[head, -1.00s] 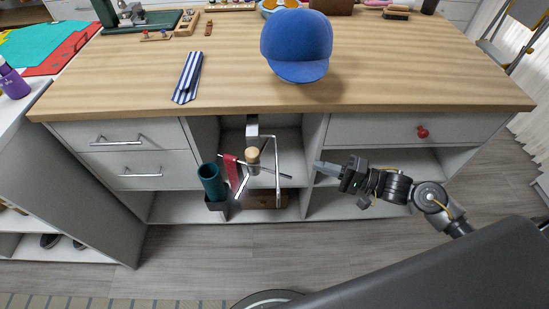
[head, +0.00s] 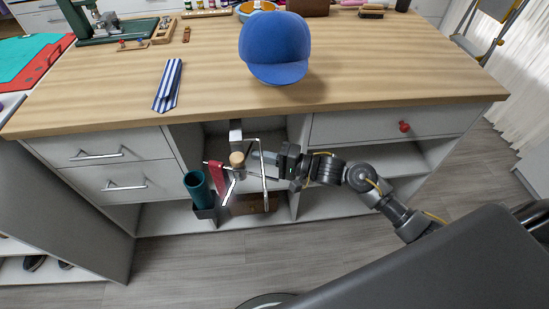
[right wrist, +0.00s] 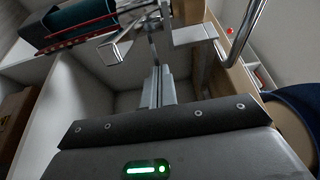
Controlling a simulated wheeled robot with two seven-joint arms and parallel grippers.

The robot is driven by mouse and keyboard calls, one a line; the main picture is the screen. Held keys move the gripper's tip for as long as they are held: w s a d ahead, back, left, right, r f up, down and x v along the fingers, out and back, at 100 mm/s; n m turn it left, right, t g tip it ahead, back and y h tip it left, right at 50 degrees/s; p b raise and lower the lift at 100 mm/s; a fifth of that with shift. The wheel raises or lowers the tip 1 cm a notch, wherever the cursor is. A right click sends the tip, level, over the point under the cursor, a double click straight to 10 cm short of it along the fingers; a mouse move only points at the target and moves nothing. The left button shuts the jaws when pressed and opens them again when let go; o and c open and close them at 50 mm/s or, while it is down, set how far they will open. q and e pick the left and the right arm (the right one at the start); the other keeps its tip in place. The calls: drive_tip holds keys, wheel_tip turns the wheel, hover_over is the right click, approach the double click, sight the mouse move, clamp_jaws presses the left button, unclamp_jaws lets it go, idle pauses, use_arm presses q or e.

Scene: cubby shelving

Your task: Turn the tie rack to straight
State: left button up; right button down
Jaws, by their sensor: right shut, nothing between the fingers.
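The tie rack (head: 237,174) hangs under the tabletop in the open middle cubby, on a grey bracket (head: 236,134). It has a wooden knob and several thin metal arms fanned in different directions. A red tie (head: 217,176) hangs on its left side. My right gripper (head: 256,163) is shut and empty, just right of the knob among the rack's arms. In the right wrist view, the closed fingers (right wrist: 157,88) point toward a metal arm (right wrist: 117,46); whether they touch is unclear. My left gripper is out of view.
A teal cylinder (head: 196,187) stands in a dark holder left of the rack. A bent metal rod (head: 264,185) hangs close to my right gripper. A brown box (head: 248,204) lies low in the cubby. The tabletop (head: 210,100) edge is above, with a blue cap (head: 275,46).

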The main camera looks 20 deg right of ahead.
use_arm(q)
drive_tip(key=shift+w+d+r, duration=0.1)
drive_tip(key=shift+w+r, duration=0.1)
use_arm(e)
drive_tip(key=shift+w+a, duration=0.2)
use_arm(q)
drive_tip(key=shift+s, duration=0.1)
use_arm(e)
drive_tip(key=n+g+y, duration=0.1)
drive_tip(key=g, duration=0.1)
drive_tip(key=w+a+n+g+y, duration=0.1)
drive_tip(key=n+g, duration=0.1)
drive_tip(key=w+n+g+y, duration=0.1)
drive_tip(key=g, duration=0.1)
drive_tip(key=shift+w+a+n, duration=0.1)
drive_tip(key=shift+a+n, duration=0.2)
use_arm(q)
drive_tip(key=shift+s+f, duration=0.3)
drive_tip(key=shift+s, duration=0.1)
use_arm(e)
drive_tip(key=v, duration=1.4)
drive_tip(key=shift+w, duration=0.25)
